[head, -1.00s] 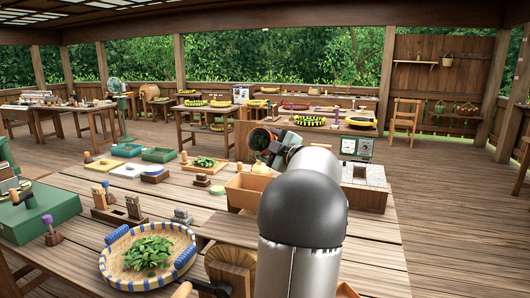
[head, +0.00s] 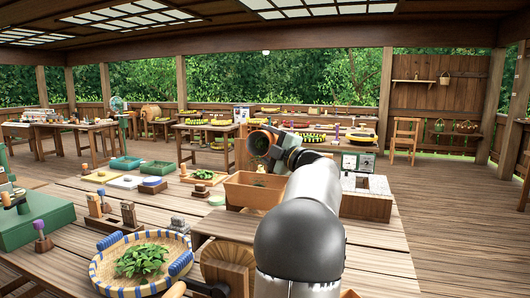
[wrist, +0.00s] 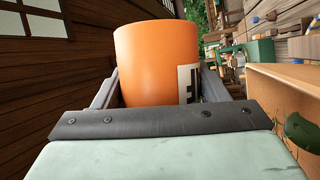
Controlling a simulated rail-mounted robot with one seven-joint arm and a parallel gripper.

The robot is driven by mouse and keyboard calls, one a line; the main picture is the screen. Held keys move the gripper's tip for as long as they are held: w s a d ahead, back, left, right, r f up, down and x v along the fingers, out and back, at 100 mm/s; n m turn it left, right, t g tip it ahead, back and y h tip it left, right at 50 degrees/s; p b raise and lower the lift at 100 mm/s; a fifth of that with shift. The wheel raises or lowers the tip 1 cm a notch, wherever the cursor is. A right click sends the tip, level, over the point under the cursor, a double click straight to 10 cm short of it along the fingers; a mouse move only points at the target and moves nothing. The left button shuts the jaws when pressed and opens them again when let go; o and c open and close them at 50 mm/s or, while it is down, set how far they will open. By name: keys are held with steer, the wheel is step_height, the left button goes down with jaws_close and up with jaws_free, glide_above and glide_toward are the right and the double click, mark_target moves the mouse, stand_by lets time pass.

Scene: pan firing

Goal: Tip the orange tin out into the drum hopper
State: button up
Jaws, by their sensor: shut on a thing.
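My gripper (head: 275,147) is shut on the orange tin (wrist: 155,60), which stands between the two fingers in the wrist view with a black-and-white label on its side. In the head view the tin (head: 262,143) shows as a dark round mouth with an orange edge, facing roughly toward the camera. The wrist view is rolled, with the ceiling at its left, so the tin lies well over on its side. The tin's contents cannot be seen. An open tan box (head: 252,193) is below the gripper; I cannot tell whether it is the drum hopper.
In the wrist view a tan box wall (wrist: 285,85) is close at right, with green leaves (wrist: 301,131) beside it. A blue-handled basket of leaves (head: 142,263) is at front left. A white-topped wooden unit (head: 366,196) stands right of the box.

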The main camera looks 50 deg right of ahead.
steer(key=shift+a+f+n+b, duration=0.1)
steer(key=shift+f+n+b, duration=0.2)
steer(key=shift+n+b, duration=0.3)
steer(key=n+b, duration=0.1)
steer(key=b, duration=0.1)
steer(key=t+y+b, duration=0.1)
steer(key=b, duration=0.1)
steer(key=shift+s+a+f+n, duration=0.1)
steer(key=shift+a+f+n, duration=0.1)
steer(key=shift+n, duration=0.2)
steer(key=n+b, duration=0.1)
steer(key=n+t+y+b, duration=0.1)
steer(key=b, duration=0.1)
steer(key=shift+s+a+r+n, duration=0.1)
steer(key=shift+a+r+n, duration=0.25)
steer(key=shift+r+n, duration=0.05)
steer(key=shift+s+a+r+n+t+y+b, duration=0.1)
steer(key=shift+a+r+n+t+y+b, duration=0.15)
steer(key=shift+n+y+b, duration=0.35)
steer(key=shift+a+r+n+t+y+b, duration=0.1)
steer(key=shift+r+n+y+b, duration=0.3)
steer(key=shift+n, duration=0.4)
steer(key=shift+s+f, duration=0.1)
